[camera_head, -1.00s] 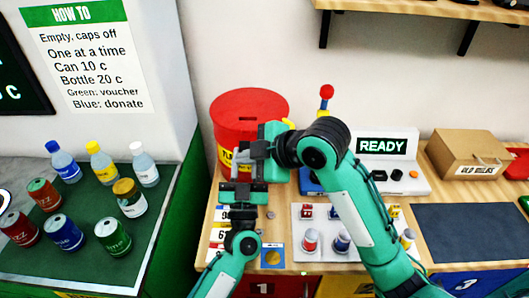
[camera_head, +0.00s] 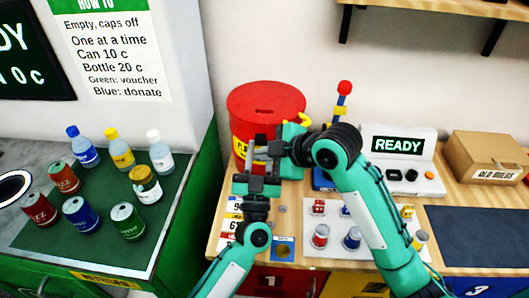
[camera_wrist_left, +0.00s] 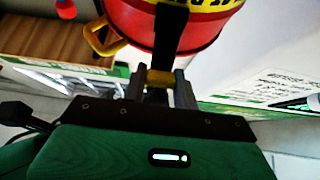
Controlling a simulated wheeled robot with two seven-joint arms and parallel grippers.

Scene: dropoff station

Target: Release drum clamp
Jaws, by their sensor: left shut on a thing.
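The red drum (camera_head: 265,100) stands at the back left of the wooden bench, with a slot in its lid and a yellow label band. In the left wrist view the drum (camera_wrist_left: 140,22) is close, with a black strap-like clamp part (camera_wrist_left: 170,28) down its side. A yellow piece (camera_wrist_left: 160,78) at its end sits between the fingers of my left gripper (camera_wrist_left: 159,88), which is shut on it. In the head view my left gripper (camera_head: 258,158) is at the drum's front. My right gripper (camera_head: 285,145) is beside it; its fingers are hidden.
A READY display unit (camera_head: 398,150) and a cardboard box (camera_head: 486,158) stand to the right. A green mat (camera_head: 100,258) with bottles and cans lies left. The dark mat (camera_head: 475,230) is clear.

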